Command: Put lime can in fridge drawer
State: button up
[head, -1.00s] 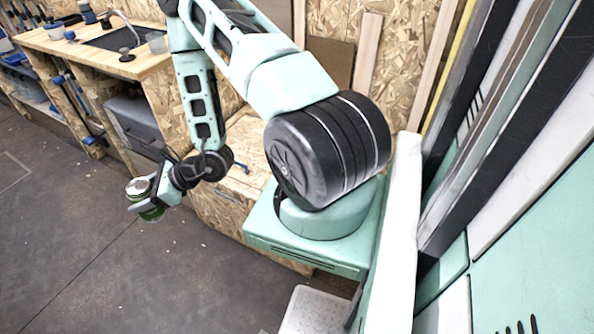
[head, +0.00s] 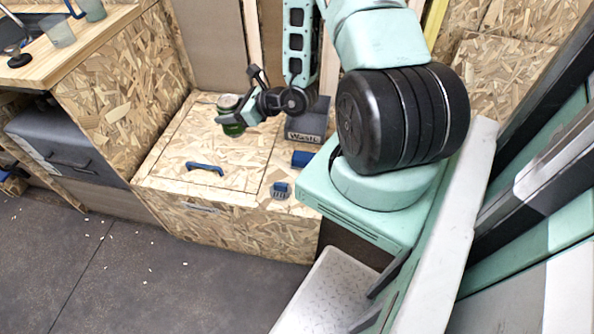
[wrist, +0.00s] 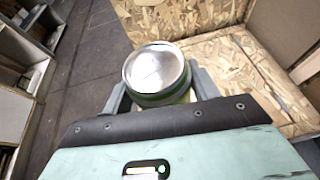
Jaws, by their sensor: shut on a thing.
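My gripper (head: 234,116) is shut on the lime can (head: 231,129), a green can with a silver top. In the wrist view the can (wrist: 155,73) stands between the two fingers, its round lid facing the camera. The can is held in the air and looks roughly upright over the wooden bench box. The fridge drawer (head: 48,155) appears to be the dark grey front with a black handle under the counter, at the left of the head view. It looks shut, and its inside is not visible. The gripper is to the right of it.
A wooden counter (head: 80,45) stands at the left. The dark floor (head: 120,275) in front is mostly clear.

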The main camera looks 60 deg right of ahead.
jog(key=s+d+f+m+h+b, duration=0.2)
jog(key=s+d+f+h+b, duration=0.25)
jog(key=d, duration=0.45)
jog(key=s+d+f+m+h+b, duration=0.1)
jog(key=s+d+f+m+b, duration=0.15)
jog(key=d+f+b, duration=0.4)
jog(key=shift+t, duration=0.3)
jog(key=f, duration=0.2)
jog(key=d+f+b, duration=0.1)
jog(key=f, duration=0.2)
jog(key=d+f+b, duration=0.1)
jog(key=f, duration=0.2)
jog(key=shift+s+d+f, duration=0.1)
jog(key=shift+s+d, duration=0.05)
jog(key=shift+s, duration=0.25)
jog(key=shift+f, duration=0.1)
jog(key=o, duration=1.2)
jog(key=shift+f, duration=0.1)
jog(key=shift+r, duration=0.25)
jog(key=p+v, duration=0.1)
jog(key=v, duration=1.1)
jog(key=shift+d, duration=0.1)
